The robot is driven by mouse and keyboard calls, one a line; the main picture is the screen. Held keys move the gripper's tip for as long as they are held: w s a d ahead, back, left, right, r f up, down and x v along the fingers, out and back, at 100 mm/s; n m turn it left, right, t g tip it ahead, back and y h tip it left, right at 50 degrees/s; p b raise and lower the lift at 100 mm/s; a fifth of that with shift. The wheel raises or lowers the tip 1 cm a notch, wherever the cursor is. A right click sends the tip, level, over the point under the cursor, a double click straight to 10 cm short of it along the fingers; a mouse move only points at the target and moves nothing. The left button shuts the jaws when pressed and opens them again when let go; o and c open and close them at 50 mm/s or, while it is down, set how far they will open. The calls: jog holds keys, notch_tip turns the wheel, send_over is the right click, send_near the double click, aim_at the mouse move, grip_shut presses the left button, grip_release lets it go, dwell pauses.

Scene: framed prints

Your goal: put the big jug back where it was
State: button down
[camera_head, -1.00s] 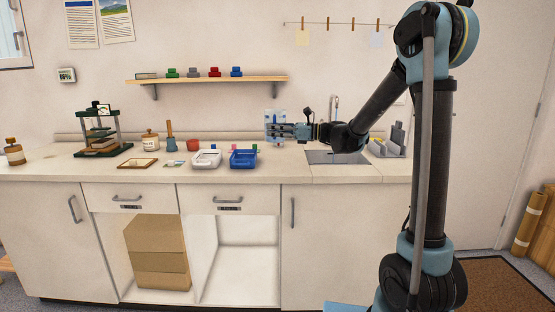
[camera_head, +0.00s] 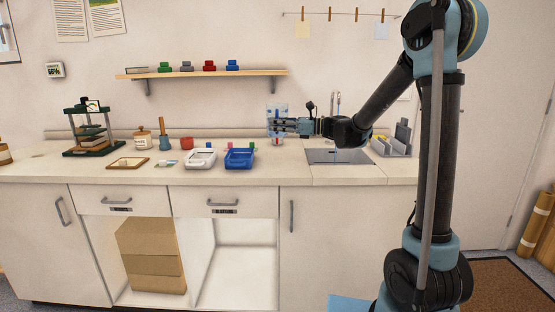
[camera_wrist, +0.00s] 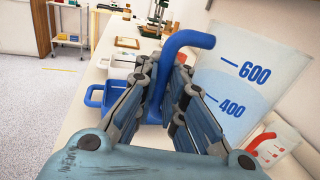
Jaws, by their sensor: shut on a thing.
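The big jug is clear with blue marks and a blue handle. In the wrist view its marked wall (camera_wrist: 240,85) is at the right, and the blue handle (camera_wrist: 190,40) rises between my fingers. My gripper (camera_wrist: 168,95) is shut on that handle. In the head view the jug (camera_head: 278,109) shows behind my gripper (camera_head: 274,126), at the back of the counter left of the sink. My fingers hide its lower part, so I cannot tell whether its base touches the counter.
A smaller clear jug with red marks (camera_wrist: 268,145) is close to the big jug. A blue tray (camera_head: 240,158) and a white tray (camera_head: 200,159) lie to the left on the counter. The sink (camera_head: 340,157) is to the right. A wall shelf (camera_head: 200,73) hangs above.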

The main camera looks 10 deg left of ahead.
jog(key=shift+f, duration=4.9)
jog(key=c, duration=1.7)
grip_release()
jog(key=d, duration=1.2)
jog(key=shift+w, duration=0.15)
